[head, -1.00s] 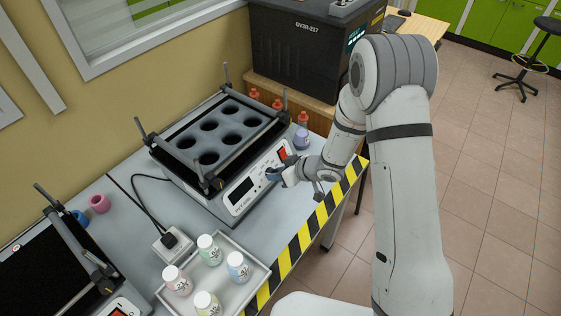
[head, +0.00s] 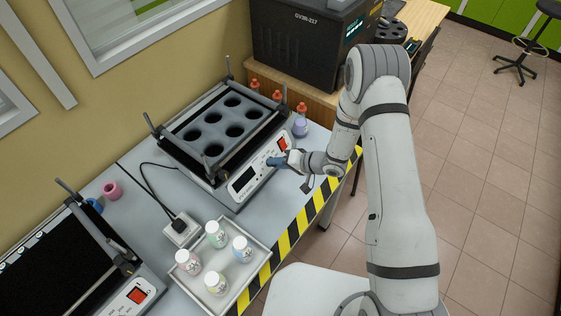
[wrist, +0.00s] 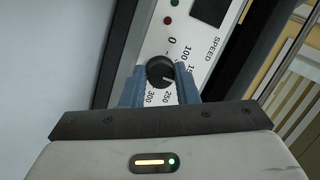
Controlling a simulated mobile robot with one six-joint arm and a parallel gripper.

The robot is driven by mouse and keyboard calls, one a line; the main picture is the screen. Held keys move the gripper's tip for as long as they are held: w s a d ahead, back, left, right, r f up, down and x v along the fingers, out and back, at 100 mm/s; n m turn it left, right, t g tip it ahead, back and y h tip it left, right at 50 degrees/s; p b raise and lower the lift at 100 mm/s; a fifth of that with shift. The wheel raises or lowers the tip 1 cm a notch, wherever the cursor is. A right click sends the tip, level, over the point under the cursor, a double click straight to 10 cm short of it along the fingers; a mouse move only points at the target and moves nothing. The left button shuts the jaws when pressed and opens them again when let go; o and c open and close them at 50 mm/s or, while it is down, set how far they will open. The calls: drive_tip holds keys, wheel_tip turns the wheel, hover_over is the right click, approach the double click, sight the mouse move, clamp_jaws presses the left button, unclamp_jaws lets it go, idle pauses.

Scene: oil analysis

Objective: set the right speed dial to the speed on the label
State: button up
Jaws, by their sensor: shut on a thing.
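The right machine's white front panel (head: 242,183) faces the table's front edge, with a lit red switch (head: 283,143) at its right end. My gripper (head: 273,162) is at this panel. In the wrist view, its blue fingers (wrist: 160,88) are closed on both sides of the black round speed dial (wrist: 158,70). Numbers 0, 100, 250 and 300 are readable around the dial, and others are partly hidden. A white mark on the dial seems to point near 250. The word SPEED is printed on the panel. No label giving a speed is readable.
A tray (head: 262,247) with several capped bottles stands left of my gripper. A second machine (head: 110,300) is at the lower left. Striped tape (head: 290,236) marks the table edge.

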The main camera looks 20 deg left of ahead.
drive_tip(key=shift+s+a+m+y, duration=0.15)
drive_tip(key=shift+m+y, duration=0.25)
drive_tip(key=shift+m, duration=1.1)
drive_tip(key=o, duration=1)
drive_tip(key=shift+f, duration=0.1)
drive_tip(key=shift+c, duration=0.2)
drive_tip(key=b+v, duration=0.1)
drive_tip(key=v, duration=0.6)
drive_tip(key=shift+d, duration=0.4)
drive_tip(key=shift+r, duration=0.25)
